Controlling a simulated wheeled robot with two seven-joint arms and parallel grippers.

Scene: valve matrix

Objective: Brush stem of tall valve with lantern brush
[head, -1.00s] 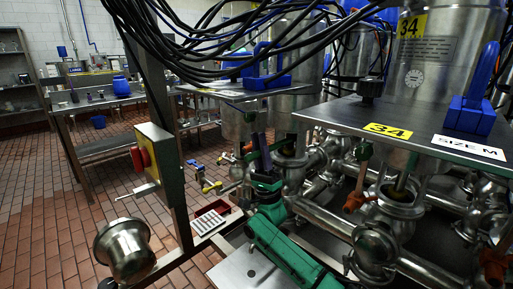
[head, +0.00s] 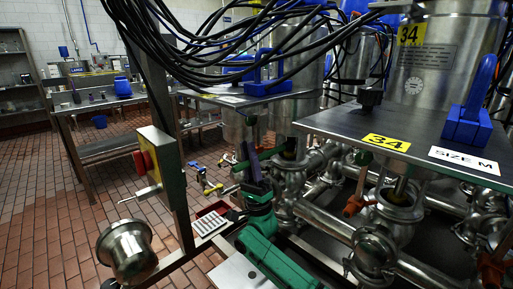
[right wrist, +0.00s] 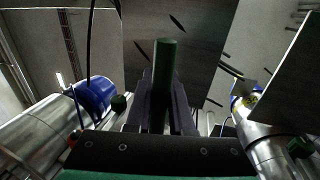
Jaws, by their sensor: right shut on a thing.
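My right gripper (head: 253,168) is beside the valve rows, with its dark fingers pointing up. In the right wrist view the fingers (right wrist: 162,108) are shut on a green rod (right wrist: 165,65), which appears to be the brush handle and stands upright between them. The brush's bristles cannot be made out. Steel valve bodies (head: 392,200) stand beneath the plate marked 34, to the right of the gripper. Which valve is the tall one, and its stem, I cannot tell. I see no clear contact between brush and valve. My left gripper is not in view.
A steel plate (head: 330,118) with a blue bracket (head: 470,118) overhangs the valves. Black cables (head: 250,48) hang across the top. A post with a red-switch box (head: 160,165) and a steel bowl (head: 127,250) stand at left. The tiled floor (head: 60,230) there is open.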

